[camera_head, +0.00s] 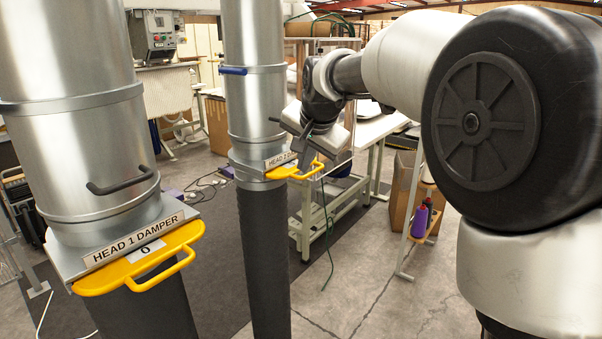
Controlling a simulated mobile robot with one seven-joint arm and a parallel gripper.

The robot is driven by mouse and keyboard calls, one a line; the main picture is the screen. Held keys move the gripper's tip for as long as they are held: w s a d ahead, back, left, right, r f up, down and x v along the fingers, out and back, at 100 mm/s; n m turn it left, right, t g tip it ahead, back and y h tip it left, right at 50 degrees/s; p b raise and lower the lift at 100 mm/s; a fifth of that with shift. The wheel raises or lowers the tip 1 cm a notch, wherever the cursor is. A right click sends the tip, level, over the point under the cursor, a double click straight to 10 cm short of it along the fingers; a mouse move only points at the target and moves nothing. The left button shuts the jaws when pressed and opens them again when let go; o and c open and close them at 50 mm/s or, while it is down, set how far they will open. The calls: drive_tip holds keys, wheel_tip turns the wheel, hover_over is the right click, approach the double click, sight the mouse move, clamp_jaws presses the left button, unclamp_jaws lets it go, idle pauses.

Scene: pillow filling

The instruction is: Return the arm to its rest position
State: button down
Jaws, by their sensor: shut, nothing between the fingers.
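My arm reaches in from the right of the head view, and my gripper (304,146) is beside the second silver duct (253,105). It is shut and holds nothing. It is close to the yellow damper handle (309,172) under the "HEAD 2 DAMPER" label, which it partly covers. I cannot tell whether the gripper touches the handle or label plate. The first duct (68,160) stands nearer at the left, with a yellow handle (140,262) below its "HEAD 1 DAMPER" label (134,241).
Dark hoses hang below both ducts, one at the second duct (262,262). Behind my gripper are a white-topped workbench (372,130) and a cardboard box (402,195). A purple bottle (420,220) sits on a low stand. Concrete floor (370,290) at the front centre is clear.

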drive_tip(key=s+d+r+n+h, duration=0.1)
drive_tip(key=s+d+n, duration=0.1)
drive_tip(key=s+d, duration=0.5)
drive_tip(key=s+d+r+n, duration=0.1)
drive_tip(key=s+d, duration=0.3)
drive_tip(key=s, duration=0.8)
drive_tip(key=s+d+f+n, duration=0.1)
drive_tip(key=s+f, duration=0.1)
drive_tip(key=s, duration=0.3)
drive_tip(key=s+d+f+n+g+p, duration=0.1)
drive_tip(key=s+d+f, duration=0.1)
drive_tip(key=s, duration=0.3)
drive_tip(key=s+d+f+n+h, duration=0.1)
drive_tip(key=s+f, duration=0.2)
drive_tip(key=s, duration=0.3)
drive_tip(key=shift+d+f+g, duration=0.25)
drive_tip(key=shift+f+g, duration=0.05)
drive_tip(key=shift+f, duration=0.1)
